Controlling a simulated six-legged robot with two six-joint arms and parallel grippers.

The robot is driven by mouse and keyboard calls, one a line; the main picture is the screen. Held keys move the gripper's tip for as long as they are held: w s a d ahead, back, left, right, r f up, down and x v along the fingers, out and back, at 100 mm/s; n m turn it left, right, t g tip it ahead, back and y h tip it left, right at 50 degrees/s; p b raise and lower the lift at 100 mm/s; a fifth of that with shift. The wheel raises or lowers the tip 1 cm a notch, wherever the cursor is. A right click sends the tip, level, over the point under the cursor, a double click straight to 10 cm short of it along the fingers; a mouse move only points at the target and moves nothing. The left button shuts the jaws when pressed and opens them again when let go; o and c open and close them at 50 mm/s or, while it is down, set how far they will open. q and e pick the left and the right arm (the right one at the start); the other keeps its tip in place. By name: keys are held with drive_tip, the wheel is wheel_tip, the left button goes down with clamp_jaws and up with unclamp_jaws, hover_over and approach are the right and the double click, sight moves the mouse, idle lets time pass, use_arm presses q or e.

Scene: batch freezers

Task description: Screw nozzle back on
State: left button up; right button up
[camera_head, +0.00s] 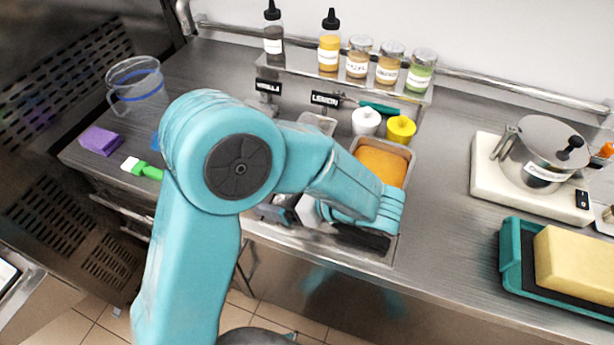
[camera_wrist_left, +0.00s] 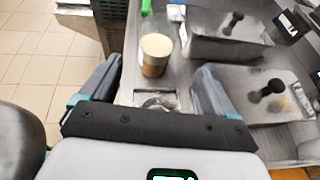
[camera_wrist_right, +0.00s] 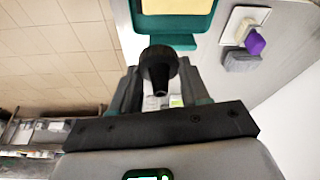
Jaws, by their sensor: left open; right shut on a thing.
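A black nozzle with a round ribbed collar and a narrow tip (camera_wrist_right: 159,62) is in the right wrist view. My right gripper (camera_wrist_right: 160,88) is shut on it, with a finger on each side. My right arm is not in the head view. My left gripper (camera_wrist_left: 158,78) is open and empty in the left wrist view. It faces the steel counter front and freezers, with a tan and brown cup (camera_wrist_left: 155,55) beyond its fingers. In the head view my left arm's gripper (camera_head: 352,236) is at the counter's front edge, its fingers mostly hidden. I cannot make out the nozzle's mount.
An orange-filled tub (camera_head: 382,165) lies right of my left arm. A pot (camera_head: 540,155) stands on a white base, and a teal tray (camera_head: 512,262) holds a yellow block. Bottles and jars line the back shelf (camera_head: 350,83). Black-knobbed lids (camera_wrist_left: 285,98) are right of my left gripper.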

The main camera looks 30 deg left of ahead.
use_arm(q)
drive_tip(key=x, duration=0.5)
drive_tip(key=shift+s+a+r+p, duration=0.1)
drive_tip(key=shift+s+p, duration=0.05)
drive_tip(key=shift+p, duration=0.15)
use_arm(e)
drive_tip(key=shift+s+r, duration=0.15)
drive_tip(key=shift+r, duration=0.35)
use_arm(q)
drive_tip(key=shift+a, duration=0.1)
drive_tip(key=shift+s, duration=0.1)
use_arm(e)
drive_tip(key=shift+s+d, duration=0.1)
use_arm(q)
drive_tip(key=p+x, duration=0.1)
drive_tip(key=x, duration=0.3)
drive_tip(key=shift+a+f, duration=0.1)
drive_tip(key=shift+f, duration=0.15)
use_arm(e)
drive_tip(key=shift+r, duration=0.55)
use_arm(q)
drive_tip(key=shift+a+f, duration=0.15)
drive_tip(key=shift+a, duration=0.2)
